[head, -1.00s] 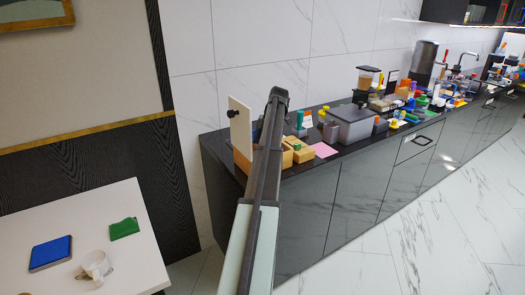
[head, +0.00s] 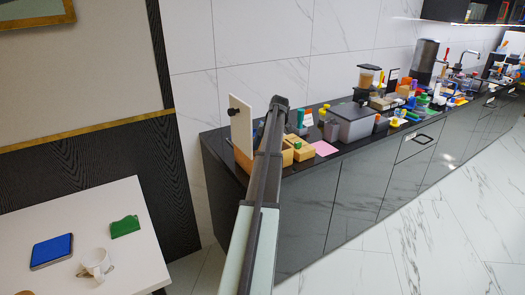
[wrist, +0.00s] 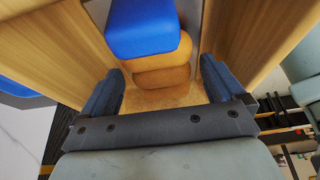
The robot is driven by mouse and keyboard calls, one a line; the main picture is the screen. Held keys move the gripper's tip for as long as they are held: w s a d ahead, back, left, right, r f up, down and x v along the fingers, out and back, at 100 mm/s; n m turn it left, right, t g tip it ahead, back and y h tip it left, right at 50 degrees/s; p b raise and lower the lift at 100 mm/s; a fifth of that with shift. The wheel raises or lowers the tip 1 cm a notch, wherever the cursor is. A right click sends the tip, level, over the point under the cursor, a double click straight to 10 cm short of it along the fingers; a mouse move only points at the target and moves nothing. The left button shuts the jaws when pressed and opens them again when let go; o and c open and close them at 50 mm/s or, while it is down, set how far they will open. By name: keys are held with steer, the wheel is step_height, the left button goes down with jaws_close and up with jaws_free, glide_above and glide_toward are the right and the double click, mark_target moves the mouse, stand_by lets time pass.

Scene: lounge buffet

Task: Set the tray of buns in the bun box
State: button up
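A wooden box (head: 243,160), which I take for the bun box, stands at the near left end of the dark counter, partly behind my arm. Its pale upright panel with a black knob (head: 240,127) stands at its left. In the wrist view, wooden walls (wrist: 50,50) rise on both sides. Rounded orange-brown buns (wrist: 162,76) lie between them, partly under a blue block (wrist: 142,28). I cannot make out a separate tray. My gripper (wrist: 161,70) is open, its fingers apart on either side of a tan surface (wrist: 165,98) in front of the buns. The head view hides my gripper.
A smaller wooden block (head: 303,151) and a pink sheet (head: 324,148) lie right of the box. A grey lidded bin (head: 355,125) and several small items crowd the counter beyond. A white table (head: 85,220) at lower left holds a mug (head: 95,262).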

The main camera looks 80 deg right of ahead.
steer(key=shift+o, duration=0.2)
steer(key=shift+r, duration=0.1)
steer(key=v, duration=0.4)
steer(key=shift+d+r, duration=0.1)
steer(key=shift+r, duration=0.1)
steer(key=shift+s+d+r, duration=0.1)
steer(key=shift+s+r, duration=0.05)
steer(key=shift+r, duration=0.4)
